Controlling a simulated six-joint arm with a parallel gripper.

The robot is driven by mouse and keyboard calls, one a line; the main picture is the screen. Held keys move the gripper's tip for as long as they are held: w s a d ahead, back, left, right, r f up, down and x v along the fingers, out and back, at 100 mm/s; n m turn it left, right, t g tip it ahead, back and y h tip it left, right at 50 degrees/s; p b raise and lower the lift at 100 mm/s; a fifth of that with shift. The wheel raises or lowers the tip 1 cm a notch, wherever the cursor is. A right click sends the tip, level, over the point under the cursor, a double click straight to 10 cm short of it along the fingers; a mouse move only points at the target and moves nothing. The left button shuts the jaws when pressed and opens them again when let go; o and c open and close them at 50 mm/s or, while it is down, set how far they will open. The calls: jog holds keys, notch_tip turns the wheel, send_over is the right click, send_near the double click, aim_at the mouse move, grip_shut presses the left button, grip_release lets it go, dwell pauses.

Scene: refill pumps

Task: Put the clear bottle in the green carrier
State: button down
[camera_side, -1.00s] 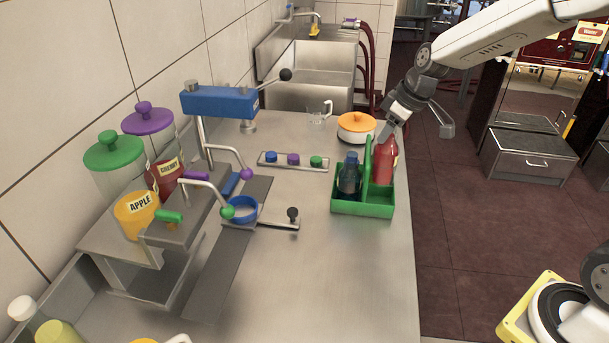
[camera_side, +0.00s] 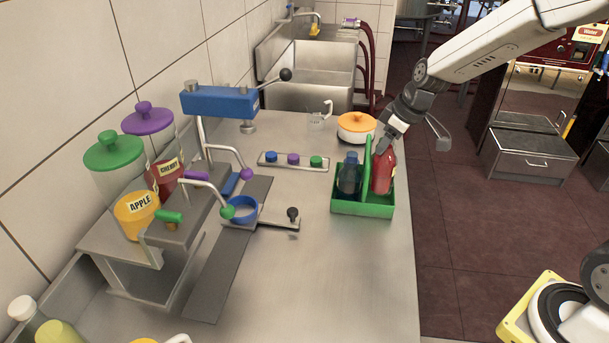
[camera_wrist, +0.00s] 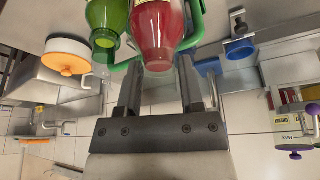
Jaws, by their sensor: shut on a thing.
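The green carrier (camera_side: 362,209) stands near the right edge of the steel counter, its handle upright. A red-looking bottle with a pale label (camera_side: 383,172) is upright on the right side of the handle; its base is hidden by the carrier wall. My gripper (camera_side: 381,146) is shut on its top from above. In the wrist view my gripper's fingers (camera_wrist: 158,62) lie either side of the red bottle (camera_wrist: 157,25). A dark bluish bottle (camera_side: 349,176) stands left of the handle. The wrist view shows a green-looking bottle (camera_wrist: 105,20) beside the red one.
A white pot with an orange lid (camera_side: 356,128) stands just behind the carrier. A plate with coloured knobs (camera_side: 293,161) and the pump stand with a blue ring (camera_side: 242,210) are to the left. The counter in front of the carrier is clear.

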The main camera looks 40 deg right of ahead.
aim_at(383, 161)
jog(key=shift+f, duration=0.15)
jog(key=shift+f, duration=2.55)
dwell(1.2)
jog(key=shift+c, duration=0.7)
grip_release()
